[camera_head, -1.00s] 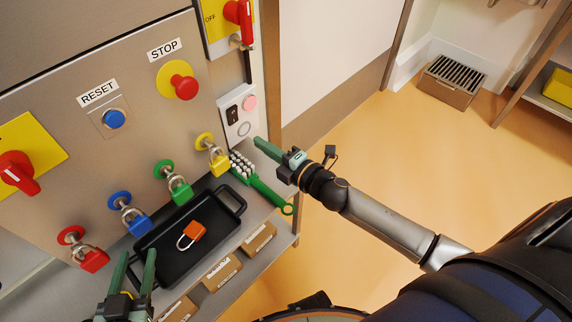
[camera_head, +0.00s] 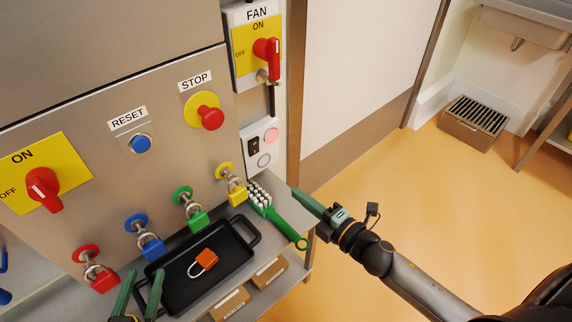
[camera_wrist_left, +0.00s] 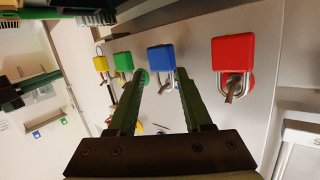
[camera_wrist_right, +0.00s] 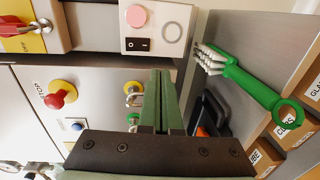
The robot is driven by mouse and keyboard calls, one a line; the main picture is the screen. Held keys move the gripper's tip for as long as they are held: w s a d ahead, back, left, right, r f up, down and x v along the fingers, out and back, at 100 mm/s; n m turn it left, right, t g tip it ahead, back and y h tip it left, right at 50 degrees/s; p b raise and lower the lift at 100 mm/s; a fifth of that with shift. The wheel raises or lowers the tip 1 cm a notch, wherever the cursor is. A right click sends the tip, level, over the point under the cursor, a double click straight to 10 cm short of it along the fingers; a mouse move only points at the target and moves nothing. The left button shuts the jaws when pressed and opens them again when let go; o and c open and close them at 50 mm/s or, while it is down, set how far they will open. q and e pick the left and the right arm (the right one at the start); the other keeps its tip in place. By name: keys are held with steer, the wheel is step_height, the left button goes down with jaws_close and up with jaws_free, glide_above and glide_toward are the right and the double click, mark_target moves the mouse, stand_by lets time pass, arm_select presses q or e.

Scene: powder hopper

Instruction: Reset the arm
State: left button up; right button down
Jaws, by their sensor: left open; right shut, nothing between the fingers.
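My left gripper (camera_head: 138,296) is open and empty at the lower left of the head view, beside the left end of the black tray. In the left wrist view its fingers (camera_wrist_left: 160,85) spread apart in front of the padlocks, with nothing between them. My right gripper (camera_head: 300,196) is shut and empty, to the right of the green-handled brush and in front of the panel's lower right. In the right wrist view its fingers (camera_wrist_right: 160,80) lie together below the small switch plate (camera_wrist_right: 157,28). The blue RESET button (camera_head: 140,143) is on the steel panel, with neither gripper touching it.
Red (camera_head: 103,278), blue (camera_head: 152,246), green (camera_head: 197,218) and yellow (camera_head: 237,193) padlocks hang along the panel. An orange padlock (camera_head: 204,262) lies in the black tray (camera_head: 236,272). The brush (camera_head: 280,219) and small cartons (camera_head: 270,273) are on the shelf. Open floor (camera_head: 450,210) lies right.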

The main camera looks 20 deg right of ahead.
arm_select(q)
steer(key=shift+f, duration=0.1)
steer(key=s+a+r+n+g+y+p, duration=0.1)
steer(key=s+g+p, duration=0.4)
steer(key=p, duration=1.6)
steer(key=s+a+r+n, duration=0.1)
steer(key=s+r, duration=0.1)
steer(key=s, duration=0.1)
steer(key=shift+s+g+y+p, duration=0.2)
steer(key=shift+g+y+p, duration=0.1)
steer(key=shift+y+p, duration=0.1)
arm_select(e)
steer(key=s+a+r+m+g+h, duration=0.1)
steer(key=s+r+m+g, duration=0.1)
steer(key=s+m, duration=0.6)
steer(key=s+a+r+m+g+h, duration=0.2)
steer(key=s+m+g, duration=0.2)
steer(key=s+m, duration=0.5)
steer(key=m, duration=0.3)
steer(key=shift+a+r+g, duration=0.15)
steer(key=shift+a+g, duration=0.05)
steer(key=shift+g, duration=0.1)
